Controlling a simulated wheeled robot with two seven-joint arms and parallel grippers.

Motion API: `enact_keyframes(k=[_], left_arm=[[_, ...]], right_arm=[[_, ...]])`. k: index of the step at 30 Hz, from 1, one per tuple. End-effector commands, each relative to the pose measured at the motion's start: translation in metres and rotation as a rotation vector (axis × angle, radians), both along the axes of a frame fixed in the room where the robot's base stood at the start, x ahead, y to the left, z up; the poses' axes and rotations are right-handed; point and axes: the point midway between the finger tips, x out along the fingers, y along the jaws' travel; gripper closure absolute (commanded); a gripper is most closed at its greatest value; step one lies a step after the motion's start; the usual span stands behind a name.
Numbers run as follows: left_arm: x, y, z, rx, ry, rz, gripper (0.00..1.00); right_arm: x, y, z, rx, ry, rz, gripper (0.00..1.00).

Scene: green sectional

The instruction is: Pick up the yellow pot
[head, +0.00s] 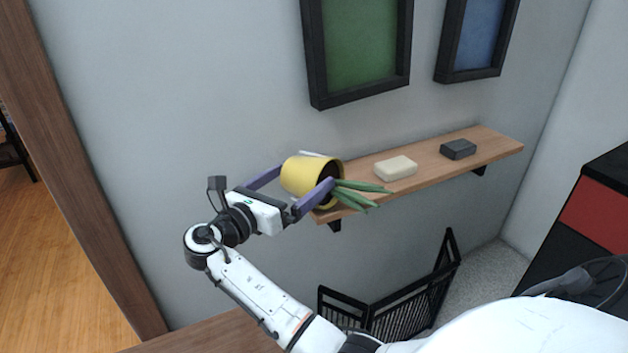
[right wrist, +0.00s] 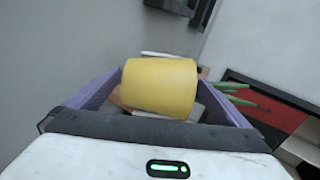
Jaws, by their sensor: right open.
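The yellow pot (head: 300,174) lies tipped on its side at the left end of the wooden shelf, its dark opening and green leaves (head: 358,193) pointing right. My right gripper (head: 308,176) is open, with its purple fingers on either side of the pot. Whether a finger touches the pot cannot be told. My left gripper is not in view.
The wooden shelf (head: 432,165) also holds a cream block (head: 396,168) and a dark grey block (head: 458,149). A thin white item (head: 314,154) shows behind the pot. Framed pictures hang above. A black rack (head: 408,305) stands below, and a black-and-red cabinet (head: 598,215) is at right.

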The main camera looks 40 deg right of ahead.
Motion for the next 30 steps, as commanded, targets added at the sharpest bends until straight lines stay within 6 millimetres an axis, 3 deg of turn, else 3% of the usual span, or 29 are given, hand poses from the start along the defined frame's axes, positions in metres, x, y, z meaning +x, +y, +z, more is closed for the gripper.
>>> enact_keyframes(k=[11,18,30], left_arm=[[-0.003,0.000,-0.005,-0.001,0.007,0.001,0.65],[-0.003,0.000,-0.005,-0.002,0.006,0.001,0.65],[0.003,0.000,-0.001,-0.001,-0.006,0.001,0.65]], right_arm=[[0.012,-0.046,0.006,0.000,-0.001,0.000,0.00],[0.012,-0.049,0.006,0.001,-0.002,0.001,0.00],[0.012,-0.049,0.005,0.001,-0.001,0.001,0.66]])
